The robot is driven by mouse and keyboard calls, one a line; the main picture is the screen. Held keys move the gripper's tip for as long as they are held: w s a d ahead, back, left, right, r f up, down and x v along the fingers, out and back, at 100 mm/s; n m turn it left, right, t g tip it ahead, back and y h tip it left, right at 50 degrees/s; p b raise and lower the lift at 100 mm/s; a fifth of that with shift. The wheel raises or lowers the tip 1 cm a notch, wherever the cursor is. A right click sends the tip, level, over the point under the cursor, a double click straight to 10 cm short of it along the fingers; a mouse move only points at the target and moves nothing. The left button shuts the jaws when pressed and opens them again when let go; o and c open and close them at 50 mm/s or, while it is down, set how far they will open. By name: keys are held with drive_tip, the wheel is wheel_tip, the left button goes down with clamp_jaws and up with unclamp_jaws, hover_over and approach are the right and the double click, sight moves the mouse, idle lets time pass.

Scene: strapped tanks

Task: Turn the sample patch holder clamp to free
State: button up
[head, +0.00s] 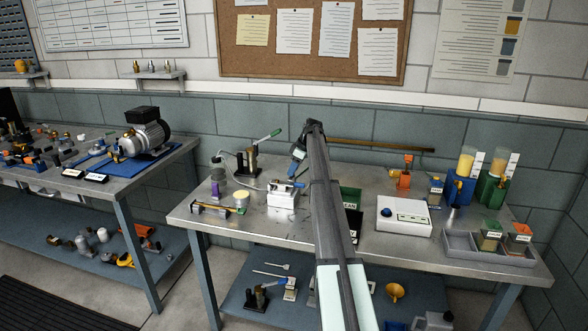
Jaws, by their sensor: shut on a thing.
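The sample patch holder (284,200) looks like a small white block with metal parts on top, standing on the steel bench left of my arm. A clear hose runs from it to the left. A small blue handle (292,184), seemingly its clamp, shows at the block's upper right. My gripper (294,174) is at this handle and shut on it. My arm crosses the middle of the picture and hides the bench just right of the holder. The fingertips are too small to make out finely, and I cannot tell the clamp's exact turn.
A yellow-topped jar (241,202) and a purple cylinder (215,188) stand to the left. A white box (404,216) and a grey tray (488,250) lie right of my arm.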

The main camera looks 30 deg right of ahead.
drive_tip(key=m, duration=0.2)
drive_tip(key=m+t+h, duration=0.1)
drive_tip(key=m, duration=0.1)
drive_tip(key=shift+s+a+m, duration=0.15)
drive_tip(key=shift+a+m, duration=0.05)
drive_tip(key=shift+m, duration=0.1)
drive_tip(key=m+h, duration=0.2)
drive_tip(key=m, duration=0.2)
drive_tip(key=shift+a, duration=0.1)
drive_tip(key=m+h, duration=0.2)
drive_tip(key=m, duration=0.3)
drive_tip(key=shift+a, duration=0.1)
drive_tip(key=shift+w+m+g+h, duration=0.1)
drive_tip(key=shift+m+g+h, duration=0.15)
drive_tip(key=shift+m, duration=0.7)
drive_tip(key=shift+w+m+g+h, duration=0.15)
drive_tip(key=shift+m+h, duration=0.2)
drive_tip(key=shift+m, duration=0.6)
drive_tip(key=o, duration=1.1)
drive_tip(key=shift+s, duration=0.1)
drive_tip(key=shift+c, duration=0.2)
drive_tip(key=shift+r, duration=0.1)
drive_tip(key=v, duration=1.3)
drive_tip(key=shift+a+r, duration=0.2)
drive_tip(key=shift+r, duration=0.15)
